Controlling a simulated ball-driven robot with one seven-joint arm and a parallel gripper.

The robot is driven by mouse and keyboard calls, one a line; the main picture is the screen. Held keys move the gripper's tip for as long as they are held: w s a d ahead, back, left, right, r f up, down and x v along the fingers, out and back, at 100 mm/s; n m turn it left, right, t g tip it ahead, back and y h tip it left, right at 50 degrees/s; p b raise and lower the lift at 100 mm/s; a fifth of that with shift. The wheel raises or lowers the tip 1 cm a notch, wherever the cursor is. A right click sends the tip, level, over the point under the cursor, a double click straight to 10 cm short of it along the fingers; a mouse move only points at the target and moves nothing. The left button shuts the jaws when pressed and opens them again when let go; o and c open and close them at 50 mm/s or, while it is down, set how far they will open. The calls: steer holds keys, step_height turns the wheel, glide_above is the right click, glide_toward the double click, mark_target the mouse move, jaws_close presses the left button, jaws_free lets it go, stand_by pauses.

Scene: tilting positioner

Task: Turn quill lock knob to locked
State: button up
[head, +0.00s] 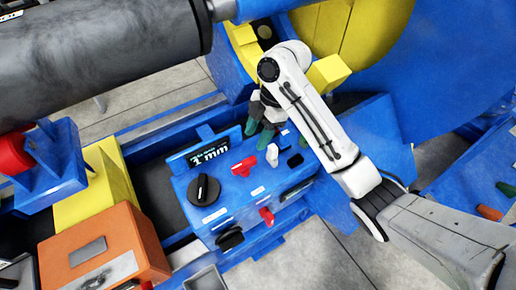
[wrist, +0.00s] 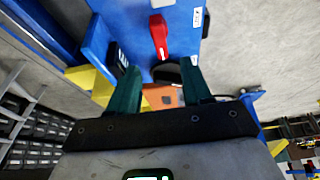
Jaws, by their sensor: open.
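The blue control box (head: 225,208) carries several controls, and its labels are too small to read, so I cannot tell which is the quill lock knob. A large round black knob (head: 204,190) with a pointer line sits on the top. A red handle (head: 243,167) and a white switch (head: 272,155) are to its right. A red knob (head: 266,216) and a black knob (head: 230,238) are on the front side. My gripper (head: 258,130) is open and empty, above the box's far edge. In the wrist view, the red handle (wrist: 158,36) shows beyond the green fingers (wrist: 161,76), apart from them.
A small display (head: 210,153) stands at the box's back edge. An orange box (head: 105,248) and a yellow block (head: 95,185) are to the left. A large grey cylinder (head: 95,50) hangs at upper left. Yellow and blue machine parts (head: 350,30) crowd behind my arm.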

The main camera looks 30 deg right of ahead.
mark_target(245, 162)
steer(key=b+x, duration=0.3)
steer(key=x, duration=0.3)
steer(key=shift+d+f, duration=0.1)
steer(key=shift+x, duration=2.2)
steer(key=shift+c, duration=0.2)
jaws_close()
